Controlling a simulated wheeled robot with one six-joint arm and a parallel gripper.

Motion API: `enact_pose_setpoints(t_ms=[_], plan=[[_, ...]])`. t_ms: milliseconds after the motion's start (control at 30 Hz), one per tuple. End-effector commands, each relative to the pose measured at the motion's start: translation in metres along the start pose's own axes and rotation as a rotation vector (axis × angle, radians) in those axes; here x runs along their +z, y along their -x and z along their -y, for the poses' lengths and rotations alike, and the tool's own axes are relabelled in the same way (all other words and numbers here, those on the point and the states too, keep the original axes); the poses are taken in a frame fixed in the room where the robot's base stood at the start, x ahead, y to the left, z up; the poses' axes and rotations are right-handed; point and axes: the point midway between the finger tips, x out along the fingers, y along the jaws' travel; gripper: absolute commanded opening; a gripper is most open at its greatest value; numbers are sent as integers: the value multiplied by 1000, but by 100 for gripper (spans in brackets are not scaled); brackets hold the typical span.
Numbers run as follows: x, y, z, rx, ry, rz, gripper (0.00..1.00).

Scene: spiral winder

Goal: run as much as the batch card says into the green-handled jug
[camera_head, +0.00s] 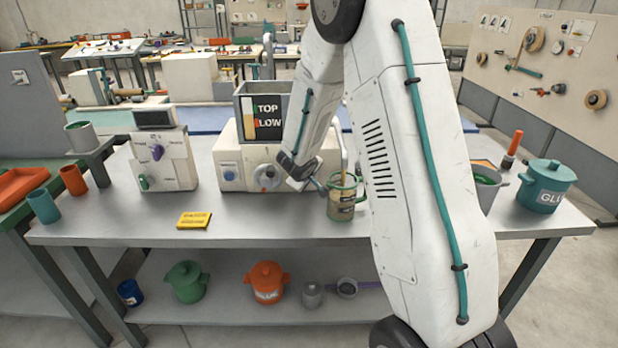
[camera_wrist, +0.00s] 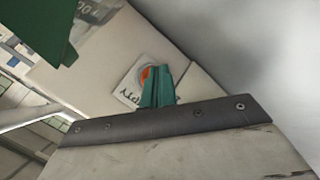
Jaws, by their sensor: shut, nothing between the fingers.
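The jug (camera_head: 341,207) is clear-sided with a green rim and handle. It stands on the bench in front of the white machine (camera_head: 308,178), partly behind my arm, with amber colour inside. A thin yellowish strip shows above its mouth; I cannot tell whether it is a stream. The yellow batch card (camera_head: 194,220) lies flat on the bench, its text too small to read. My gripper (camera_head: 322,189) is shut and empty, just left of the jug, in front of the machine. Its teal fingers also show in the wrist view (camera_wrist: 157,74), near a round orange-and-white mark (camera_wrist: 146,77) lettered EMPTY.
The machine's hopper (camera_head: 262,115) has a TOP/LOW gauge; a dial (camera_head: 267,177) and blue button (camera_head: 229,174) are below. A scale-like box (camera_head: 163,160) with knobs stands left. A teal GLUE pot (camera_head: 546,186) is right.

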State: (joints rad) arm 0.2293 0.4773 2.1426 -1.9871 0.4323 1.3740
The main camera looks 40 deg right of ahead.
Motion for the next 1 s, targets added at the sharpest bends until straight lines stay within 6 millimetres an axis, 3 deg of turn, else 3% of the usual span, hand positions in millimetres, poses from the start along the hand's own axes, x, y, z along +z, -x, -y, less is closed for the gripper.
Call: enact_pose_setpoints(t_ms=[1000], plan=[[5, 8, 5, 0, 0, 0, 0]])
